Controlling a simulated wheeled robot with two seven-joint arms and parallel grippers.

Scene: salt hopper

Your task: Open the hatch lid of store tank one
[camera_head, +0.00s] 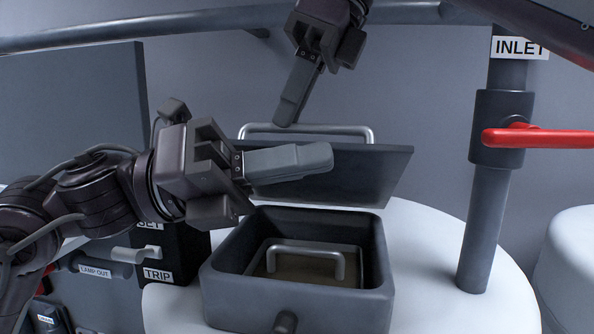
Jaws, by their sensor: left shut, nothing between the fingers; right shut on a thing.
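The hatch lid (365,172) is a dark grey plate. It is tilted up behind the open hatch box (225,270), with its near face towards me. Its silver bar handle (345,131) shows above the top edge. My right gripper (287,112) comes down from the top and is shut on the left part of this handle. My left gripper (322,160) comes in from the left and is shut and empty. Its fingers cover the left part of the lid; I cannot tell if they touch it. Inside the box lies a panel with a smaller silver handle (305,252).
The box stands on a white rounded tank top (435,260). A pipe marked INLET with a red lever (540,138) stands at right. A dark box marked TRIP (178,262) is at left, partly behind my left arm. A pipe (190,22) crosses the top.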

